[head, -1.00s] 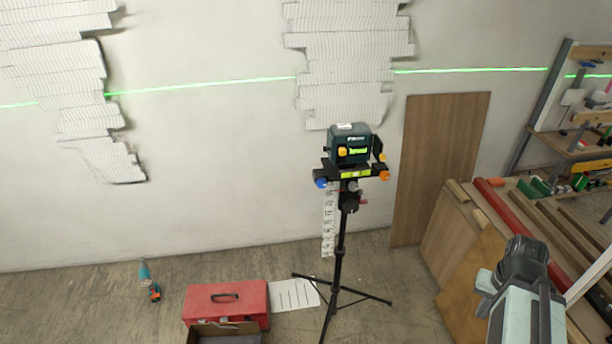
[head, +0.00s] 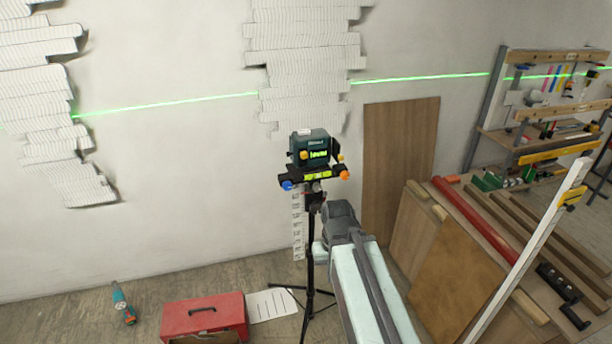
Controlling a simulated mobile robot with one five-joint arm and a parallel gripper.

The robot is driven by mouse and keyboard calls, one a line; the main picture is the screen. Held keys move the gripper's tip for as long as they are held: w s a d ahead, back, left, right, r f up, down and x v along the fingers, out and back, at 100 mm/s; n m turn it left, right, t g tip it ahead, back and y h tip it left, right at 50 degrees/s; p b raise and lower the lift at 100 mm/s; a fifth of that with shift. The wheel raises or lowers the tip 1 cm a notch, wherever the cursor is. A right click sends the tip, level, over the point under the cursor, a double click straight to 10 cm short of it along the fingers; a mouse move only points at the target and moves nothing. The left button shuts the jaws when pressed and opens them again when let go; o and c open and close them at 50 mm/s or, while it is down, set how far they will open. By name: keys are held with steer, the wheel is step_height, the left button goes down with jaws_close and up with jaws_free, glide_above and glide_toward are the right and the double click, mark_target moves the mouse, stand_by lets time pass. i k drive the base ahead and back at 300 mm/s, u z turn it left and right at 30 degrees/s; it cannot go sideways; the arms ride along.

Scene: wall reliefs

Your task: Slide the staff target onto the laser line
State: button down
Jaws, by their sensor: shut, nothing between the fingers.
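A white numbered staff (head: 298,230) stands upright against the wall, partly behind the laser tripod. Its upper part is hidden by the laser, and I cannot make out a target on it. A long white rail (head: 530,245) leans at the right, with a yellow piece (head: 572,197) near its upper end; I cannot tell whether this is the staff target. The green laser line (head: 170,104) crosses the wall, above the visible part of the numbered staff. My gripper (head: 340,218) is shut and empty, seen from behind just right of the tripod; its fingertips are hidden.
The dark green laser level (head: 311,148) sits on a black tripod (head: 311,245) close to my gripper. A red toolbox (head: 204,315), a paper sheet (head: 271,304) and a drill (head: 122,303) lie on the floor. Boards (head: 455,270) and a shelf stand at right.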

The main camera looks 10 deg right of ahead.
mark_target(572, 196)
steer(key=z, duration=4.1)
steer(key=i, duration=0.35)
steer(key=u, duration=2.35)
